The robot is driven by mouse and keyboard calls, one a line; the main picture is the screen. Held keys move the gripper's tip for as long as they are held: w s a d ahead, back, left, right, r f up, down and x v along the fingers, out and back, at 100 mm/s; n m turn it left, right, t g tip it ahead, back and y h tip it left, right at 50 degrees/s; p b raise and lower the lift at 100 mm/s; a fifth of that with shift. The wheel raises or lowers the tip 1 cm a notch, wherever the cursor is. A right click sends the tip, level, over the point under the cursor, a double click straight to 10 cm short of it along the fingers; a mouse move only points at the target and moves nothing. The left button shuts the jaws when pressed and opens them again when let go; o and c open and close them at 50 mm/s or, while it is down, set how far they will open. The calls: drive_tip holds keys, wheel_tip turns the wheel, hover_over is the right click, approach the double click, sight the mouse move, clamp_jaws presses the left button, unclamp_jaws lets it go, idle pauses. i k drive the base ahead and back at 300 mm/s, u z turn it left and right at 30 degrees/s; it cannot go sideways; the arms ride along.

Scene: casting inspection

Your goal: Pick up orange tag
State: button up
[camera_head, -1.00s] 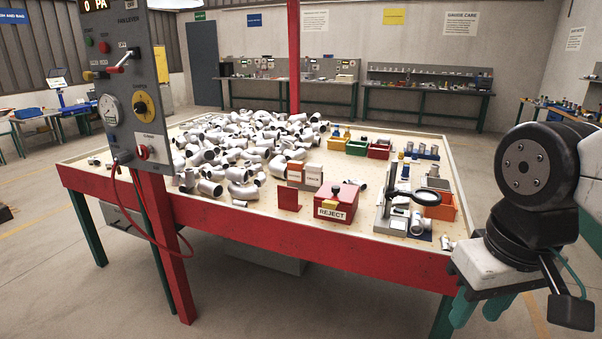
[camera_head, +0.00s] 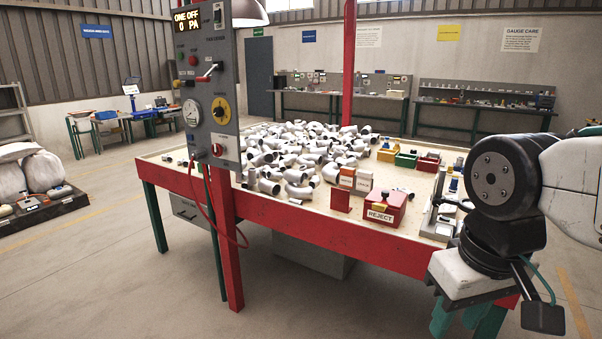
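My gripper (camera_head: 464,319) is at the lower right, in front of the table's right part. Its teal fingers point down and look apart, with nothing seen between them. The lower picture edge is close to their tips, and my arm hides the table's right end.
The red-edged table (camera_head: 300,222) bears a heap of white pipe fittings (camera_head: 300,150). A grey control panel (camera_head: 208,85) on a red post stands at its front left. Yellow, green and red bins (camera_head: 428,162) sit at the back right.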

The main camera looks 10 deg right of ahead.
sight(347, 173)
drive_tip(key=u, duration=0.55)
drive_tip(key=i, duration=1.15)
drive_tip(key=u, duration=0.35)
drive_tip(key=i, duration=1.05)
drive_tip(key=z, duration=1.1)
drive_tip(key=i, duration=1.05)
drive_tip(key=z, duration=0.85)
